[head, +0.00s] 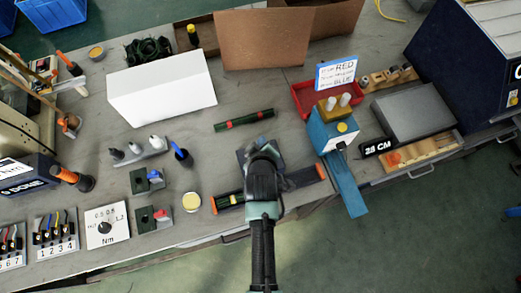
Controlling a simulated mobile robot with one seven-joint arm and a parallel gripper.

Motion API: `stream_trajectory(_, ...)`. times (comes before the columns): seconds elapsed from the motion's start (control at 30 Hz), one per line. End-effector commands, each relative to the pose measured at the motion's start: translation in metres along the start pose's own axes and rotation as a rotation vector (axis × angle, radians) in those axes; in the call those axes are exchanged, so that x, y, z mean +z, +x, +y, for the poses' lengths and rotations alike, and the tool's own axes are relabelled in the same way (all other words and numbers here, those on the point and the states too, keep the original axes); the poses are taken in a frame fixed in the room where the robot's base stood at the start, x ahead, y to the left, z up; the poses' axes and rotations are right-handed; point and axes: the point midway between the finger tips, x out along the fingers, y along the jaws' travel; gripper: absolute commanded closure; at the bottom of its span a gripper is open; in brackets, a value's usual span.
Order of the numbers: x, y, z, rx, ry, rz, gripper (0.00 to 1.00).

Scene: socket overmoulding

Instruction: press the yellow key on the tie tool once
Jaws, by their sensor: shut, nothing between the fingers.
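The tie tool (327,139) is a blue box with a tan top piece and two white pegs, standing at the table's front edge right of centre. Its yellow key (342,127) is a small round button on the top face, uncovered. A flat blue strip (345,185) runs from the tool out past the table edge. My gripper (262,160) is to the left of the tie tool, apart from it, over the front of the table. It is shut and empty; my wrist hides most of its fingers.
A dark bar with orange ends (226,201) lies partly under my arm. A green and red rod (244,120) lies behind my gripper. A red tray (305,97) with a sign (336,73) stands behind the tool. A "28 CM" block (377,147) is at its right.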

Motion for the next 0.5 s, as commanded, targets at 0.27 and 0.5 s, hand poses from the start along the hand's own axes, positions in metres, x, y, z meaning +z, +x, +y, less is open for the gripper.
stream_trajectory(0.27, 0.0016, -0.0001, -0.0014, -0.003, -0.002, -0.003, 1.0)
stream_trajectory(0.5, 0.0037, 0.0032, -0.0036, -0.003, -0.002, -0.003, 1.0)
